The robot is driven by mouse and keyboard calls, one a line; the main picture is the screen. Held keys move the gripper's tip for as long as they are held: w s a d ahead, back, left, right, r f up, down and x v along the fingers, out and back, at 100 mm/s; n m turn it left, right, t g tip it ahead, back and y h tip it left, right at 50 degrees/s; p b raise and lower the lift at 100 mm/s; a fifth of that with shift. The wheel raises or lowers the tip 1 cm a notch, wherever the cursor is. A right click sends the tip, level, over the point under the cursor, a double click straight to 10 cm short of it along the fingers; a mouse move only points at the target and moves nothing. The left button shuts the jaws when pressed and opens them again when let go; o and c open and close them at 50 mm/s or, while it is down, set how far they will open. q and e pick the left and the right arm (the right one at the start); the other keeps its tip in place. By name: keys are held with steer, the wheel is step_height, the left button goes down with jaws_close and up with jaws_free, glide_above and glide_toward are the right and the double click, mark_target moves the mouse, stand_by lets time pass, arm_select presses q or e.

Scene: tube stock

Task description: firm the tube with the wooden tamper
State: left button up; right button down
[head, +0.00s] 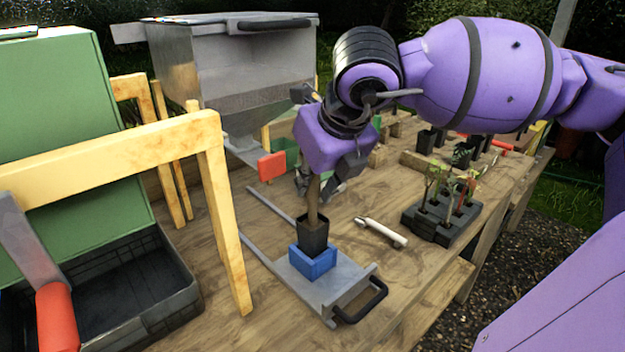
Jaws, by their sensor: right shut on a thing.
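The wooden tamper (313,202) is a brown rod held upright in my right gripper (322,184), which is shut on it. Its lower end goes down into the mouth of the black tube (312,238); how deep it sits inside is hidden. The tube stands upright in a blue holder (314,264) on a grey sliding plate (340,286) with a black handle. The soil in the tube cannot be made out. My left gripper is not in view.
A pale-handled tool (381,232) lies right of the plate. A black tray (440,223) of seedlings stands farther right. A grey metal hopper (230,75) is behind. A yellow wooden frame (215,165) and a green panel (55,110) over a black bin crowd the left.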

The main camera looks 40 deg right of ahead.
steer(key=shift+s+f, duration=0.1)
steer(key=shift+f, duration=0.1)
steer(key=shift+r, duration=1.5)
steer(key=shift+w+r+b, duration=0.2)
steer(key=shift+r+b, duration=0.2)
steer(key=shift+b, duration=0.25)
steer(key=shift+r+b, duration=0.6)
steer(key=shift+r, duration=0.15)
steer(key=shift+d+r+b, duration=0.15)
steer(key=shift+r+b, duration=0.4)
steer(key=shift+b, duration=0.25)
steer(key=shift+s+r+b, duration=0.1)
steer(key=shift+r+b, duration=0.85)
steer(key=shift+b, duration=0.15)
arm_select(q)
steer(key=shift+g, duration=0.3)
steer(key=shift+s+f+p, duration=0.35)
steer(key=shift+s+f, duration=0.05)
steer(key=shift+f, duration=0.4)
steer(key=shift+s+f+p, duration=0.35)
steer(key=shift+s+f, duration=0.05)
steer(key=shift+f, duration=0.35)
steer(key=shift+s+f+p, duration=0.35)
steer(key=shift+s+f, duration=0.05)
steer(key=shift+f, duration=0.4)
arm_select(e)
steer(key=shift+r, duration=1.45)
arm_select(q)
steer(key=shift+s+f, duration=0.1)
